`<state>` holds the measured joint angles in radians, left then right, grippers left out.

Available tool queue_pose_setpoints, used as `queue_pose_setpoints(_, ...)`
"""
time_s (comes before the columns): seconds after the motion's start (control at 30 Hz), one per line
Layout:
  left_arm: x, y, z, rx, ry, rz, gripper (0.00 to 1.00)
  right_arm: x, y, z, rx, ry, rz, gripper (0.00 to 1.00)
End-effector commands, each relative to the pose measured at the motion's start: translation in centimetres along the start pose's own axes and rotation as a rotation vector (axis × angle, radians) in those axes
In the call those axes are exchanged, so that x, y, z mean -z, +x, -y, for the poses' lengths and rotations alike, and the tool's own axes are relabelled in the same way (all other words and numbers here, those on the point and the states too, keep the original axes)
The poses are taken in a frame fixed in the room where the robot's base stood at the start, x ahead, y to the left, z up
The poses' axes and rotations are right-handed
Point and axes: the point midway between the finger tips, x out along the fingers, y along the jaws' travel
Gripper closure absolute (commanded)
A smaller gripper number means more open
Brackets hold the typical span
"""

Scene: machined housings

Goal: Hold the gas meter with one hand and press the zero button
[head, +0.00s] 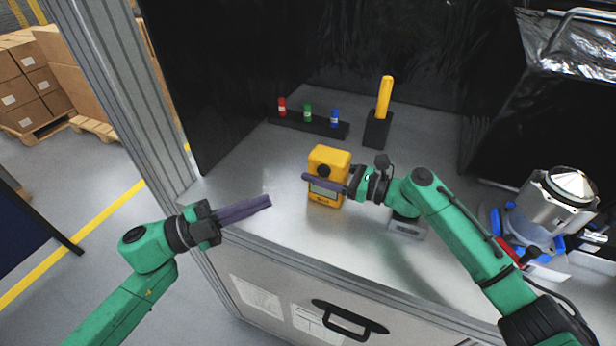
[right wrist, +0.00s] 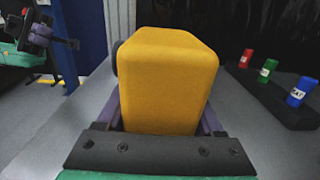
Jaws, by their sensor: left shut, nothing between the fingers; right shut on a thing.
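The gas meter is a yellow box (head: 330,160) with a dark round part and a small display on its front, in the middle of the head view. My right gripper (head: 325,186) is shut on it, one finger crossing its front face. In the right wrist view the yellow meter (right wrist: 165,80) fills the space between the fingers. Part of its front is hidden by the finger, and I cannot make out a zero button. My left gripper (head: 268,201) is shut and empty, to the left of the meter and apart from it, near the bench's left edge.
A black rack (head: 320,127) at the back holds a red (head: 282,106), a green (head: 307,112) and a blue vial (head: 335,118). A yellow stick (head: 384,97) stands in a black block (head: 377,130). A metal canister device (head: 553,205) is at right. The bench's left part is clear.

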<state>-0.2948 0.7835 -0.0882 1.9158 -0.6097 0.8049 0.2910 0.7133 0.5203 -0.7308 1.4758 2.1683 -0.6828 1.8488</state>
Motion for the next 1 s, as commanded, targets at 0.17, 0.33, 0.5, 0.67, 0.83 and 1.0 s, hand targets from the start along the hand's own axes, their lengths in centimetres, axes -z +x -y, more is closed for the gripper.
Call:
queue_pose_setpoints(0.17,-0.3,-1.2,0.7,-0.115,0.454,-0.029,1.00,0.1,0.0,0.0,0.000,0.000,-0.002,1.00)
queue_pose_setpoints(0.33,-0.4,-1.4,0.7,-0.134,0.542,-0.039,1.00,0.1,0.0,0.0,0.000,0.000,-0.002,1.00)
queue_pose_setpoints(0.5,-0.4,-1.3,0.7,-0.132,0.537,-0.038,1.00,0.1,0.0,0.0,0.000,0.000,-0.002,1.00)
queue_pose_setpoints(0.67,-0.4,-0.4,0.7,-0.129,0.535,-0.038,1.00,0.2,0.0,0.0,-0.001,0.000,-0.003,1.00)
queue_pose_setpoints(0.83,-0.3,2.8,0.3,-0.126,0.535,-0.039,1.00,0.2,0.0,-0.1,-0.001,0.000,-0.003,1.00)
queue_pose_setpoints(1.0,-0.3,6.5,-0.1,-0.126,0.536,-0.040,1.00,0.2,0.0,-0.1,-0.001,0.001,-0.003,1.00)
